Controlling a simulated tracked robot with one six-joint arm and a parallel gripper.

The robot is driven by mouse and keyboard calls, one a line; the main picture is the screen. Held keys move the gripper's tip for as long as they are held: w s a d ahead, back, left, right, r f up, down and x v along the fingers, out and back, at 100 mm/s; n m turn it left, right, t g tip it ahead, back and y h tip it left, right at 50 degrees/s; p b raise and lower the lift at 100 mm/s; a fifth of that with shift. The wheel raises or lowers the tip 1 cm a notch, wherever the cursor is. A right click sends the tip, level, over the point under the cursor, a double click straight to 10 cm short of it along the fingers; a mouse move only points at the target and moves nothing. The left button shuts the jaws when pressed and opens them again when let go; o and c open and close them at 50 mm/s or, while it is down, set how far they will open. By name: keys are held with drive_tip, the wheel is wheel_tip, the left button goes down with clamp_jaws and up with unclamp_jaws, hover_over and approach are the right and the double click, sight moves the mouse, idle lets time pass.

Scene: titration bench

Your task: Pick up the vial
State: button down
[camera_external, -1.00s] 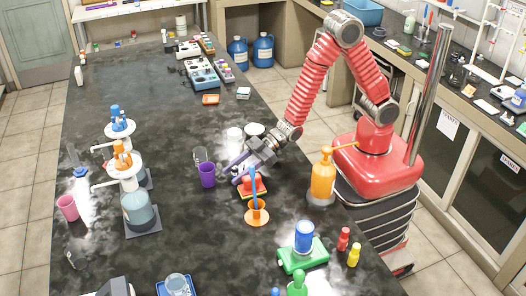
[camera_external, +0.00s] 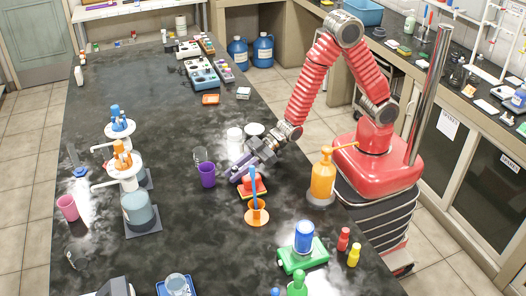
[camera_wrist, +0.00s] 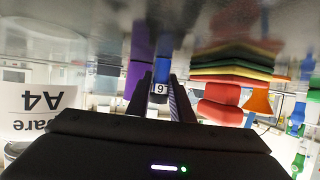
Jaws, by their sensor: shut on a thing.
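The vial (camera_wrist: 161,72) shows in the wrist view as a narrow blue shape with a white numbered label, between the two dark fingers. My gripper (camera_wrist: 163,100) is shut on it. In the external view my gripper (camera_external: 237,168) is low over the dark bench, between the purple cup and the red block. The vial cannot be made out clearly there, as the fingers cover it. I cannot tell whether its base touches the bench.
A purple cup (camera_external: 207,176) stands just left of my gripper, with a clear glass behind it. A red block (camera_external: 252,183) on a stack of coloured sheets and an orange holder (camera_external: 257,214) are close on the right.

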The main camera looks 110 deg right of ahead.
sight(235, 167)
drive_tip(key=shift+r, duration=0.1)
drive_tip(key=shift+r, duration=4.95)
